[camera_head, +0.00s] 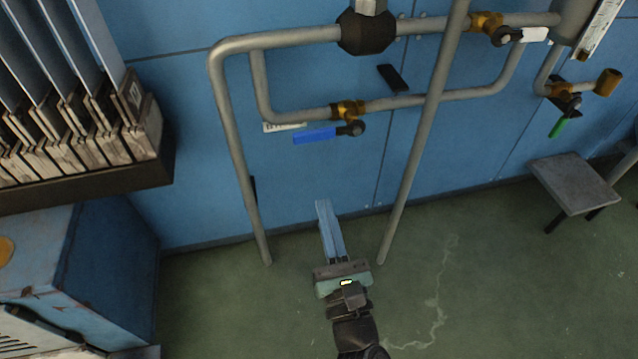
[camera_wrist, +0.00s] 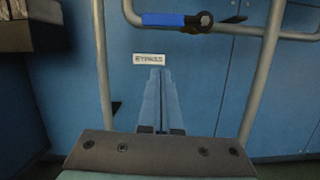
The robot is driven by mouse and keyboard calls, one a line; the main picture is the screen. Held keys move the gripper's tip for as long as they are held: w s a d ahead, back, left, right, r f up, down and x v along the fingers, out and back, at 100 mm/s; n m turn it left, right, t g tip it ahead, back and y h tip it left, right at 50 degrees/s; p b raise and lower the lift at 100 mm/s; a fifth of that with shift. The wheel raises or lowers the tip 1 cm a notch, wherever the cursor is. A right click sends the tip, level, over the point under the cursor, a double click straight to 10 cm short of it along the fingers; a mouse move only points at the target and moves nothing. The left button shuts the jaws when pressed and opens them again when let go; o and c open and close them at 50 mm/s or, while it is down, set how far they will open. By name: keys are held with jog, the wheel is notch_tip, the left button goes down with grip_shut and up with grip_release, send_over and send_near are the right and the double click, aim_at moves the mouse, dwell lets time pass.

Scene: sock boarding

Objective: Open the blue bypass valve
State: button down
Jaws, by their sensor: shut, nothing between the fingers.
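The bypass valve's blue lever (camera_head: 316,136) points left from its dark pivot, lying roughly along the lower horizontal pipe, just below the brass valve body (camera_head: 347,110). In the wrist view the blue lever (camera_wrist: 164,20) shows at the top, above a white label reading BYPASS (camera_wrist: 149,59). My gripper (camera_head: 323,203) is shut and empty. It is below the lever in the head view, apart from it, with its fingers pointing toward the blue wall. In the wrist view the fingertips (camera_wrist: 157,72) appear just under the label.
Grey pipes (camera_head: 232,140) run down on both sides of my gripper. A green-handled valve (camera_head: 558,127) and a small grey stool (camera_head: 575,183) are at the right. A rack of boards (camera_head: 90,160) and a blue cabinet (camera_head: 105,270) stand left. The green floor is clear around my gripper.

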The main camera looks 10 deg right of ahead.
jog(key=shift+v, duration=1.15)
jog(key=w+a+r+n+y+p, duration=0.25)
jog(key=a+r+n+p, duration=0.2)
jog(key=r+n, duration=0.75)
jog(key=w+a+r+n+y+p, duration=0.1)
jog(key=a+r+n+y+p, duration=0.5)
jog(key=r, duration=1.1)
jog(key=w+a+r+n+y+p, duration=0.1)
jog(key=w+a+r+n+p, duration=0.15)
jog(key=r+n, duration=1)
jog(key=s+d+r+n+t+h+p, duration=0.1)
jog(key=s+r+n+t+h+p, duration=0.2)
jog(key=r, duration=0.7)
jog(key=s+d+r+n+t+h+p, duration=0.1)
jog(key=s+r+h+p, duration=0.3)
jog(key=r, duration=0.7)
jog(key=s+d+r+n+t+h+p, duration=0.1)
jog(key=s+r+n+t+h+p, duration=0.2)
jog(key=r, duration=0.7)
notch_tip(320, 180, up, 38)
jog(key=s+p, duration=0.1)
jog(key=p, duration=3.6)
jog(key=shift+s+d+m+y, duration=0.15)
jog(key=shift+s+m+y, duration=0.1)
jog(key=shift+m+y, duration=0.15)
